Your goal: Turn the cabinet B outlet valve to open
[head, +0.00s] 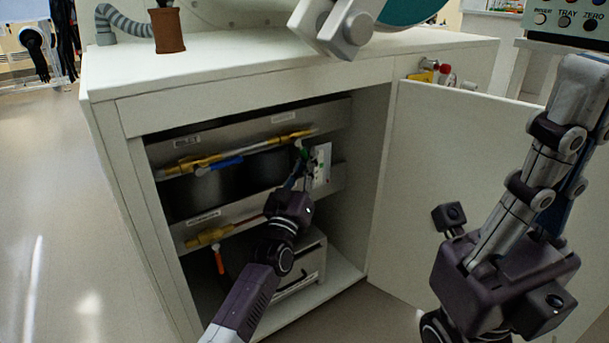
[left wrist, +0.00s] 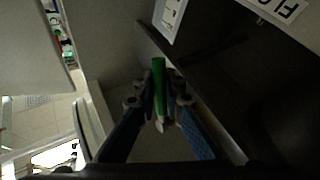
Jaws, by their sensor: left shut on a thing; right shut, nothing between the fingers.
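Inside the open cabinet, a green valve handle (head: 303,153) sits at the right end of the upper brass pipe (head: 290,137). My left gripper (head: 301,168) reaches in and is shut on this handle. In the left wrist view the green handle (left wrist: 158,78) stands between the closed fingers (left wrist: 160,100). A blue handle (head: 227,163) lies along the upper pipe further left. An orange handle (head: 219,262) hangs down below the lower brass valve (head: 208,237). The labels are too small to read in the head view. My right gripper (head: 582,95) is shut and empty outside the cabinet.
The cabinet door (head: 450,190) stands open at the right. A grey box (head: 310,262) sits on the cabinet floor below my left arm. A white card (head: 321,165) is beside the green handle. A brown pot (head: 168,32) stands on the countertop (head: 230,55).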

